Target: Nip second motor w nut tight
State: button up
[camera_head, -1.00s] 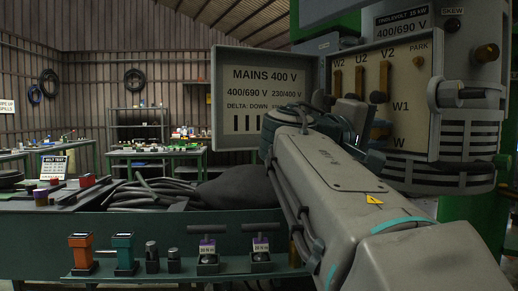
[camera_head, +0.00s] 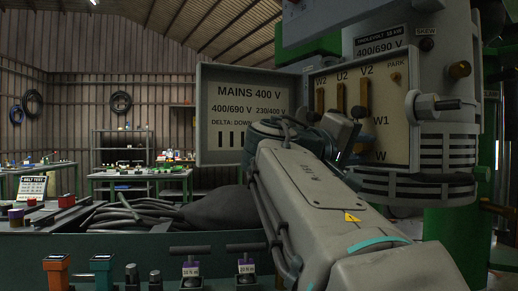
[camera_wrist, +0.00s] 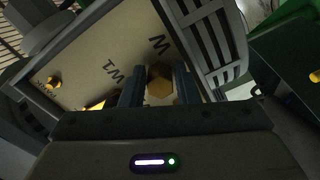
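The open motor terminal box (camera_head: 398,82) is at the upper right of the head view, with W2, U2, V2, W1 and W labels and three vertical brass links. In the wrist view, a hexagonal brass W nut (camera_wrist: 159,82) sits beside the W label on the box's pale panel (camera_wrist: 110,50). My gripper (camera_wrist: 160,84) has one finger on each side of this nut, and the nut fills the gap. In the head view my gripper (camera_head: 350,140) reaches into the box's lower part; my arm and gripper hide the W nut there.
The open lid (camera_head: 222,110) with the mains plate stands left of the box, close to my arm. A bench with cables (camera_head: 125,212) and tools lies below left.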

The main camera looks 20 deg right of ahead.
jog(key=shift+o, duration=1.2)
jog(key=shift+r, duration=0.1)
